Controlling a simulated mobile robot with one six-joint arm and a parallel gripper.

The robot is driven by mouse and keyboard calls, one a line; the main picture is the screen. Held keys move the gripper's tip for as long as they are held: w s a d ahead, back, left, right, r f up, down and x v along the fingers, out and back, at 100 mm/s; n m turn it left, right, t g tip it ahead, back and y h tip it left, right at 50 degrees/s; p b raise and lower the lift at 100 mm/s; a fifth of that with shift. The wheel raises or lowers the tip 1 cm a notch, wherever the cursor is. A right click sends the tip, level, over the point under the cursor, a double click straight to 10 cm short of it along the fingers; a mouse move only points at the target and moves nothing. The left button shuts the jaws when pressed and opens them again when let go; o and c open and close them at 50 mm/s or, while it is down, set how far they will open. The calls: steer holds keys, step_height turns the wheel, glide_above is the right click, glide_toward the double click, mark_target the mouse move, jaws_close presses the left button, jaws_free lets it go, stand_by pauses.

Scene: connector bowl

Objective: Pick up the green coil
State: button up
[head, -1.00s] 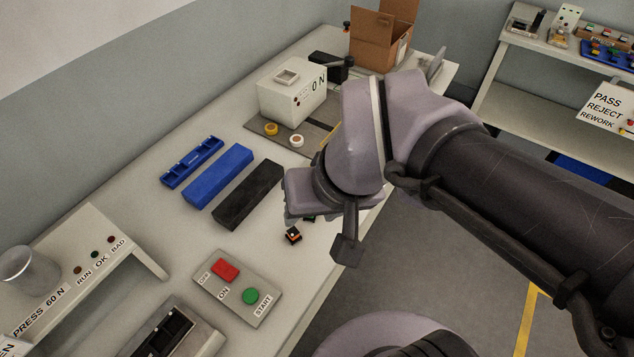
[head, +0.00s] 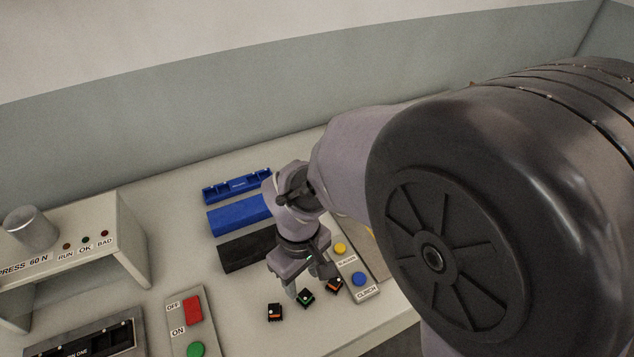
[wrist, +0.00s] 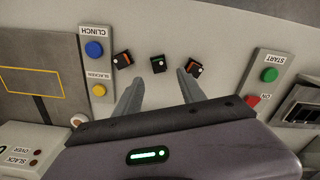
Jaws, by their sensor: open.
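The green coil (head: 306,298) is a small black block with a green top, the middle one of a row of three near the table's front edge. It also shows in the wrist view (wrist: 158,64), in line with the gap between the fingers and a little beyond their tips. My gripper (wrist: 159,77) is open and empty above the table. In the head view my gripper (head: 306,284) is just behind the green coil, one finger showing to its left. How high the fingertips are is hard to tell.
Orange-marked coils flank it, one at the left (head: 274,312) and one at the right (head: 334,285), close to my fingers. A control box (head: 354,270) with yellow and blue buttons stands right. Blue (head: 238,215) and black (head: 245,250) blocks lie behind. A red-and-green button box (head: 190,325) is left.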

mark_target(304, 293)
step_height(304, 293, down, 6)
steer(key=b, duration=0.3)
steer(key=shift+f, duration=0.2)
steer(key=shift+r, duration=0.15)
jaws_close()
